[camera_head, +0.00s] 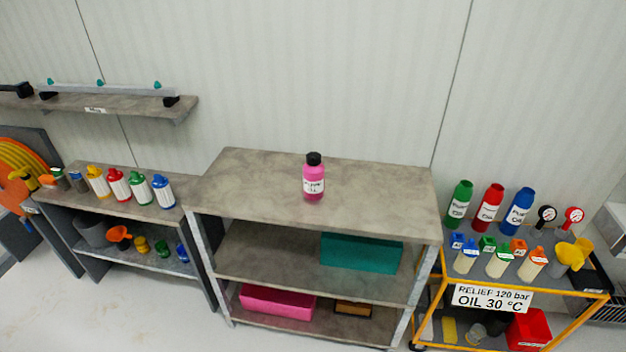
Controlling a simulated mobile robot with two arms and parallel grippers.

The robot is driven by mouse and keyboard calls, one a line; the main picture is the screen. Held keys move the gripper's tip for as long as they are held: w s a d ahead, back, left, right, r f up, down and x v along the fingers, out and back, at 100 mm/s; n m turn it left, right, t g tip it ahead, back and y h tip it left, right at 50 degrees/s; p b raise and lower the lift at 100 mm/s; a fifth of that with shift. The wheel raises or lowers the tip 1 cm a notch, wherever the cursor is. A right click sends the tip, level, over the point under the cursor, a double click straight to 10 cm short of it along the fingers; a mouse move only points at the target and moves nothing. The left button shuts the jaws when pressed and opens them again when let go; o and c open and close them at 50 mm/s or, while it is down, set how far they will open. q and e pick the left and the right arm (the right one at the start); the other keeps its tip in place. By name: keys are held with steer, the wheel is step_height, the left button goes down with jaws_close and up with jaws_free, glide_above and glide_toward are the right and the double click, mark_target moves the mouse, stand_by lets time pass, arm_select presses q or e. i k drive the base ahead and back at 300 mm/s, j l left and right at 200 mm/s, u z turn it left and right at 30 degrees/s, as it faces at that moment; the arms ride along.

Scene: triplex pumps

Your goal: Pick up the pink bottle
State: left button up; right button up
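The pink bottle (314,181) stands upright on the top board of the middle grey shelf unit (255,175), near its centre. It has a black cap and a white label whose writing is too small to read. Nothing touches it and it is fully in sight. Neither of my grippers shows in the head view.
The shelf top around the bottle is clear, with a wall behind. Below are a teal box (361,251) and a pink box (277,302). A low shelf (180,207) with several canisters is at left. A yellow cart (572,288) with several bottles is at right.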

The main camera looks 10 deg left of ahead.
mark_target(314, 177)
steer(key=i+l+u, duration=0.6)
steer(key=l+u, duration=0.15)
steer(key=l, duration=0.2)
